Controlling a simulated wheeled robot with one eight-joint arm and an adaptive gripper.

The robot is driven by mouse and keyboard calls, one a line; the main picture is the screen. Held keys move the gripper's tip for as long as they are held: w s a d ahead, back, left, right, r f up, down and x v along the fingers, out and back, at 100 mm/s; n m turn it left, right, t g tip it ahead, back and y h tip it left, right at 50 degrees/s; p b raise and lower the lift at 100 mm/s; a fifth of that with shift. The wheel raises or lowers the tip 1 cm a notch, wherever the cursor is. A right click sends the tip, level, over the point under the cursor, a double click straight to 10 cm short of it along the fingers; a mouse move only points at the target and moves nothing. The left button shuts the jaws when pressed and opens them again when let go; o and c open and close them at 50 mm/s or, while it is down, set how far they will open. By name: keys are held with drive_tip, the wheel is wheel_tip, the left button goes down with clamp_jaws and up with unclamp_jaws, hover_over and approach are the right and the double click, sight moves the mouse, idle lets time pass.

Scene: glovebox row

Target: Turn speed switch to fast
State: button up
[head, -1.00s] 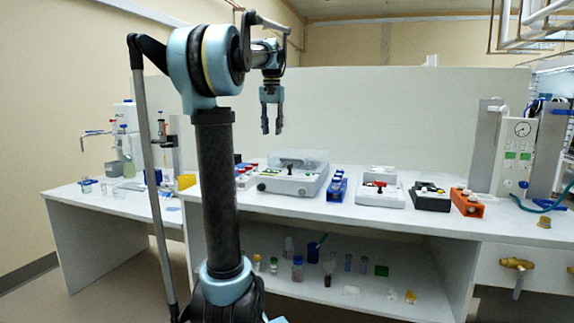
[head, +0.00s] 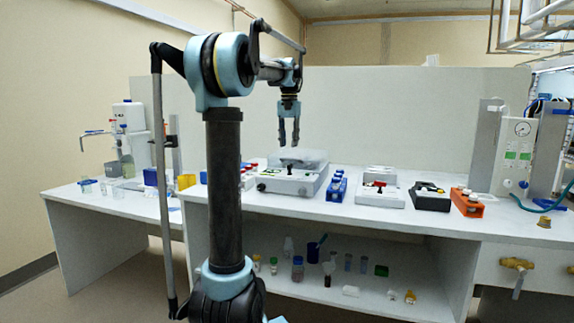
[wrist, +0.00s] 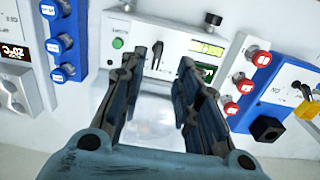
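A white instrument with a clear lid (head: 293,182) stands on the bench below my gripper (head: 289,140). In the wrist view its light panel (wrist: 180,38) carries a green button (wrist: 117,43), a small dark lever (wrist: 157,53), a dark knob (wrist: 212,19) and green displays (wrist: 207,49). I cannot read which control is the speed switch or its setting. My gripper in the wrist view (wrist: 160,64) is open and empty. Its fingers point down above the instrument, apart from the panel as far as I can tell, and hide part of it.
A blue rack (head: 337,186) stands right of the instrument, then a white box (head: 380,198), a black unit (head: 430,204) and an orange rack (head: 467,208). Red-capped pieces (wrist: 246,85) stand close by in the wrist view. A tall back panel (head: 420,115) bounds the bench.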

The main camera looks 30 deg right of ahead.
sight(289, 165)
wheel_tip(289, 165, down, 9)
idle(0.4)
clamp_jaws()
